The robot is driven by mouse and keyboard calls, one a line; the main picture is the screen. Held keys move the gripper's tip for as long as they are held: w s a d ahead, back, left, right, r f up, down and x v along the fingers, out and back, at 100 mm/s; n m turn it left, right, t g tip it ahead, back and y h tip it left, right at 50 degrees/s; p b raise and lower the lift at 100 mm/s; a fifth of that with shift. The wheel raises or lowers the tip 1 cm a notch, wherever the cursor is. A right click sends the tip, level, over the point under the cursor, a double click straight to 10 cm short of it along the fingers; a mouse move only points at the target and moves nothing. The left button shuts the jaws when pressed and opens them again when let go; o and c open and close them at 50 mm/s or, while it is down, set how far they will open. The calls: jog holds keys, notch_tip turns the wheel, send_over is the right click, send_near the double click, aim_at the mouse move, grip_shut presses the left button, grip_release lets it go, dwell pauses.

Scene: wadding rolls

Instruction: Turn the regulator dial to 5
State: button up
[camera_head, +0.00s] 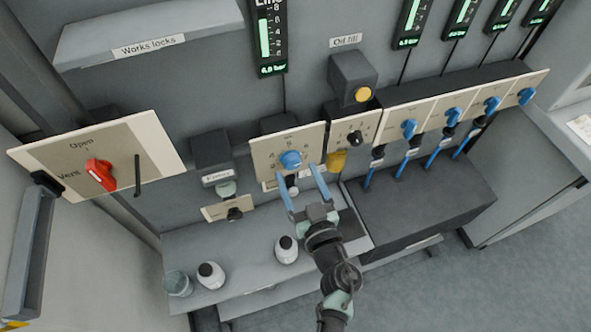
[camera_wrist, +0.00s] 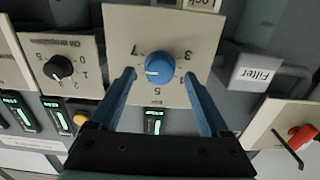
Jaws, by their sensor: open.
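The regulator dial is a round blue knob (camera_head: 290,159) on a beige plate in the middle of the panel wall. In the wrist view, which looks upside down, the knob (camera_wrist: 159,68) shows a pale pointer mark towards the picture's left. Numbers stand around it, among them 7, 3 and 5; exactly which number it points at I cannot tell. My gripper (camera_head: 296,171) is open and empty in front of the plate. In the wrist view my gripper (camera_wrist: 158,76) has its blue fingers apart, one to each side of the knob, and neither visibly touches it.
A black knob (camera_head: 354,138) and a yellow button (camera_head: 362,94) sit right of the dial. Several blue valves line the panel further right. A red vent handle (camera_head: 101,174) is at left. White-bodied jars (camera_head: 287,250) stand on the ledge below.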

jog(key=shift+x, duration=1.05)
grip_shut()
